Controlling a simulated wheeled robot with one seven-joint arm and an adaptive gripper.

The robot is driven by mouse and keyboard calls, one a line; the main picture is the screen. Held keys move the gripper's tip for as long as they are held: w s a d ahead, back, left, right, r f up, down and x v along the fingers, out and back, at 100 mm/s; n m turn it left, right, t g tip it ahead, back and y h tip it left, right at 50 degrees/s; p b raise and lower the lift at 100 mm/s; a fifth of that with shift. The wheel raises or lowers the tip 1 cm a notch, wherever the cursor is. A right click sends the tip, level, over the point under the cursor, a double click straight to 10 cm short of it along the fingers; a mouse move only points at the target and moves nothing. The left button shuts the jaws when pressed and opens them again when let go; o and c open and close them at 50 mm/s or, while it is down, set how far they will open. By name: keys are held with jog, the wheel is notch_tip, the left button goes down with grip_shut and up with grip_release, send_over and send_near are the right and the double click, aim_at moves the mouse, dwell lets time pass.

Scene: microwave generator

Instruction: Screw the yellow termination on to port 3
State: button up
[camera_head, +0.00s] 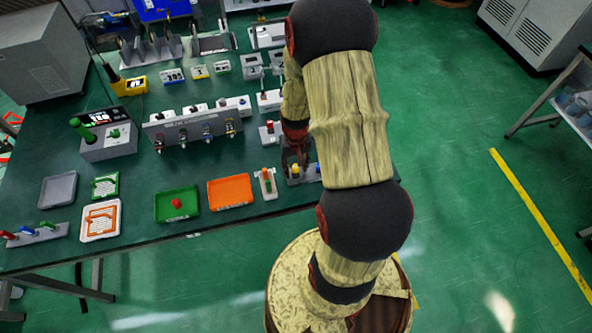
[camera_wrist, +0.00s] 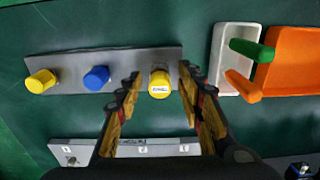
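A grey holder (camera_wrist: 122,63) in the wrist view carries a yellow cap (camera_wrist: 41,81) at the left, a blue cap (camera_wrist: 96,78) in the middle and a yellow cap with a white label (camera_wrist: 160,82) at the right. My gripper (camera_wrist: 160,77) is open, its fingers on either side of the labelled yellow cap with gaps visible. In the head view, my gripper (camera_head: 295,153) is low over this holder at the table's right front. A grey panel (camera_head: 195,128) with a row of several connectors stands behind, to the left. Its port numbers are not readable.
An orange tray (camera_head: 230,192) and a small white holder with green and orange pieces (camera_wrist: 236,62) lie beside the caps. A green tray (camera_head: 177,204) is farther left. A pale strip with number labels (camera_wrist: 125,151) crosses the wrist view's bottom.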

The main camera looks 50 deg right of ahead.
aim_at(296, 166)
jog(key=shift+c, duration=1.2)
grip_shut()
jog(key=shift+r, duration=0.15)
jog(key=shift+r+p, duration=2.25)
jog(key=shift+r, duration=0.65)
